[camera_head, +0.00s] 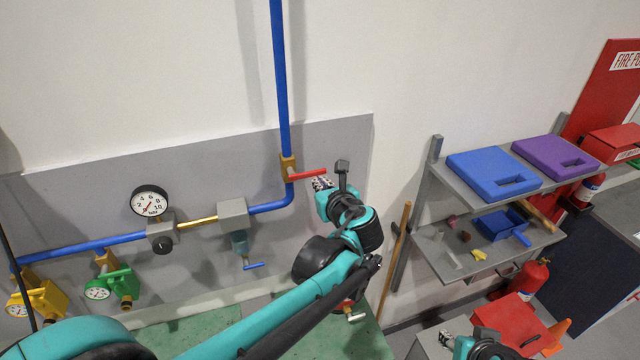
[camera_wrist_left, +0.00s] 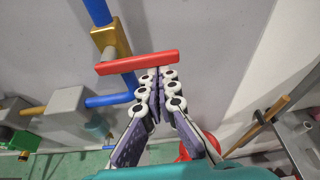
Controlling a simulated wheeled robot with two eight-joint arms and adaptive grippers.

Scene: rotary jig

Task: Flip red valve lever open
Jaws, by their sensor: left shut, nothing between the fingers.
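The red valve lever (camera_head: 308,174) sticks out sideways to the right from a brass valve body (camera_head: 288,168) on the vertical blue pipe. In the left wrist view the lever (camera_wrist_left: 137,63) lies across the picture, roughly square to the blue pipe, just past my fingertips. My left gripper (camera_head: 322,184) is shut and empty, at the lever's free end. In the left wrist view its fingertips (camera_wrist_left: 160,74) are together by the lever's right part; I cannot tell whether they touch it. My right gripper (camera_head: 447,340) shows only partly at the bottom edge; its jaws are unclear.
A pressure gauge (camera_head: 150,202), a grey regulator block (camera_head: 233,214) and yellow and green valve units sit along the pipe to the left. A wall shelf (camera_head: 480,205) with blue and purple cases stands right. A wooden pole (camera_head: 396,262) leans between.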

